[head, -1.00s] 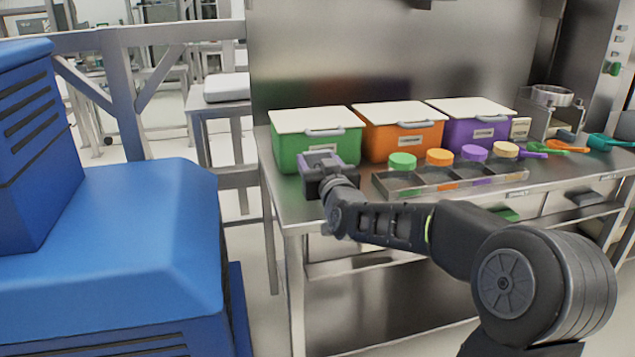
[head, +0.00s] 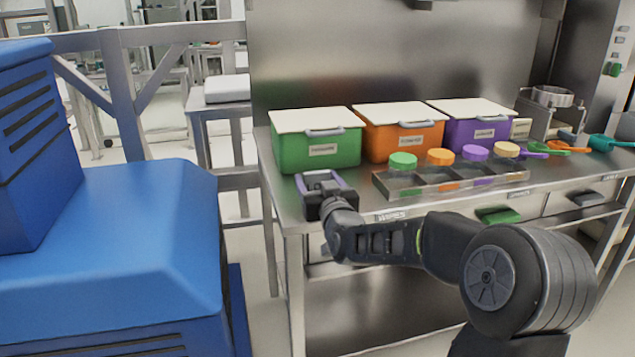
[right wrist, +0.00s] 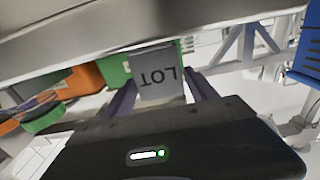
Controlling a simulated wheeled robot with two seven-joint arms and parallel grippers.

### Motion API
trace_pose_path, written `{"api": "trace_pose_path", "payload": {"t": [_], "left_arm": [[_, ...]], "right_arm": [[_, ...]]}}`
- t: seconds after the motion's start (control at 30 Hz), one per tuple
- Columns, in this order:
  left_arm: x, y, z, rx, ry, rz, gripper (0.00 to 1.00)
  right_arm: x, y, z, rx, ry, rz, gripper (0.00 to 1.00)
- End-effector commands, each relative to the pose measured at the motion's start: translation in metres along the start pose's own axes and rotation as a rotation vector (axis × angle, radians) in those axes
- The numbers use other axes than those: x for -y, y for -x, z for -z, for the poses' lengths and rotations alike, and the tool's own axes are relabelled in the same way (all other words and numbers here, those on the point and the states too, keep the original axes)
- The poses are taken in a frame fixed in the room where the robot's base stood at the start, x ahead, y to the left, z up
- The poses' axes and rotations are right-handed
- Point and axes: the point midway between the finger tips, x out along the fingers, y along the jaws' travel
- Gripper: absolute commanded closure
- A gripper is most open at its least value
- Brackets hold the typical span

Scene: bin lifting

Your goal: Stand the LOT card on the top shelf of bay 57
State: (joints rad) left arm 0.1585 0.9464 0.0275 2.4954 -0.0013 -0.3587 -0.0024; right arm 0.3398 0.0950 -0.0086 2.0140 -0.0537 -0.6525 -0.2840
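The LOT card (right wrist: 156,76) is a grey card with dark letters. In the right wrist view it shows upside down, between the two purple fingers. My right gripper (head: 323,180) is over the bench's near left corner, in front of the green bin; its fingers also show in the right wrist view (right wrist: 161,80). They are set wide and seem to meet the card's two side edges, so it looks held. The card's near end is hidden by the gripper body. In the head view the card cannot be made out clearly. My left gripper is not in view.
Green (head: 290,154), orange (head: 374,143) and purple (head: 455,132) lidded bins stand along the steel bench (head: 290,205). A divided tray (head: 410,192) with coloured round lids lies in front of them. Scoops lie at right. A blue machine (head: 110,245) fills the left.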

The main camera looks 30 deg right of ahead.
Motion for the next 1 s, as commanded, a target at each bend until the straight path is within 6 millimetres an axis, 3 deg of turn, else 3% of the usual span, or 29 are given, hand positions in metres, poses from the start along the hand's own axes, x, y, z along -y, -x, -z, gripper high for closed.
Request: {"api": "trace_pose_path", "payload": {"t": [0.13, 0.5, 0.67, 1.0], "left_arm": [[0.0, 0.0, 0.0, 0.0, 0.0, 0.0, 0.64], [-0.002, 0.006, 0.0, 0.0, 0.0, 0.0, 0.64], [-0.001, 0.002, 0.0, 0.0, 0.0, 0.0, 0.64], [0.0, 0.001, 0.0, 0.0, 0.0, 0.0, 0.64]], "right_arm": [[0.0, 0.0, 0.0, 0.0, 0.0, 0.0, 0.22], [0.0, 0.001, 0.005, 0.0, 0.0, 0.0, 0.22], [0.0, 0.022, 0.004, -0.002, 0.0, -0.001, 0.22], [0.0, 0.092, 0.004, -0.002, 0.001, -0.001, 0.22]]}}
